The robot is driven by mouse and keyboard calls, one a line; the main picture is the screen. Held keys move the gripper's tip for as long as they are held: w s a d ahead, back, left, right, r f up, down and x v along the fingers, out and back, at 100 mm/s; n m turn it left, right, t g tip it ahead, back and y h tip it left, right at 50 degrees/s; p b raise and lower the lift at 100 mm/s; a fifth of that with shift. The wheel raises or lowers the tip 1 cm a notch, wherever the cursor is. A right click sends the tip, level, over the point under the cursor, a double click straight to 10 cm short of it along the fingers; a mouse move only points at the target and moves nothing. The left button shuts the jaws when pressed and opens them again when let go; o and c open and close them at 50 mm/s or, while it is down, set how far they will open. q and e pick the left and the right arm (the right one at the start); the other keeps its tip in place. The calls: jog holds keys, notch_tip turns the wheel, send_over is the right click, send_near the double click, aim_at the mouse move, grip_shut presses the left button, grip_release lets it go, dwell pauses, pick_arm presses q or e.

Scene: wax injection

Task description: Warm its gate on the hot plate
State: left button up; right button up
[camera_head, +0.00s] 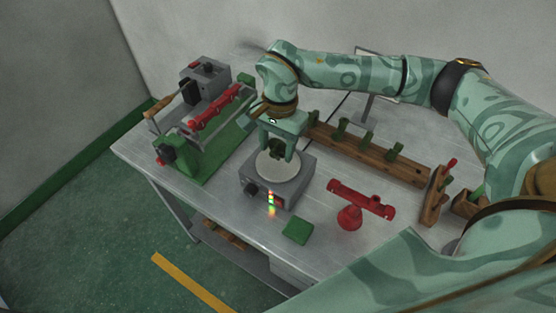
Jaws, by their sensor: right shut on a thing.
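The hot plate (269,187) is a grey box with a pale round top and a dark knob on its front, near the middle of the table. Small red, yellow and green lights glow at its front. My right gripper (278,146) reaches down from above, directly over the round top. It is shut on a small dark green wax piece (277,152), which is mostly hidden between the fingers. The piece hangs at or just above the plate; I cannot tell whether its gate touches. My left gripper is not in view.
A wooden rack (380,160) with several green pieces stands behind to the right. At left stands a green-based injection machine (205,160) with a red cylinder.

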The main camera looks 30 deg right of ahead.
jog(key=shift+f+b, duration=0.3)
jog(key=shift+f, duration=0.3)
dwell(0.5)
jog(key=shift+s+f, duration=0.1)
dwell(1.5)
notch_tip(320, 180, up, 6)
jog(key=p, duration=0.5)
jog(key=shift+r, duration=0.2)
jog(key=shift+f, duration=0.1)
